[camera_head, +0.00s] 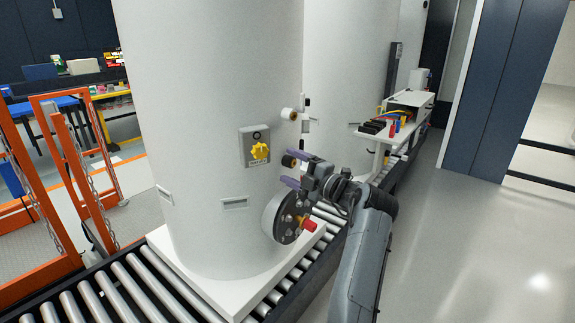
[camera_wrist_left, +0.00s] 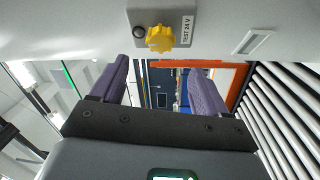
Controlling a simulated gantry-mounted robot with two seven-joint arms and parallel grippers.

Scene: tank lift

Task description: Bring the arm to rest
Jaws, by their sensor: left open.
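My left gripper (camera_head: 292,169) is open, its two purple fingers spread and pointing left beside the white tank (camera_head: 205,100). In the left wrist view the gap between the fingers (camera_wrist_left: 158,80) is empty. A yellow knob (camera_head: 260,151) on a grey box is on the tank, left of the fingers and apart from them. The knob also shows in the left wrist view (camera_wrist_left: 160,38), beside a label reading TEST 24 V. My grey left arm reaches up from the lower right. The right gripper is not in view.
A round bolted flange (camera_head: 285,217) with a red part sticks out below the gripper. A small dark fitting (camera_head: 289,161) and a white fitting (camera_head: 290,114) are close by. The tank's base rests on a roller conveyor (camera_head: 122,290). Open floor (camera_head: 470,240) lies to the right.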

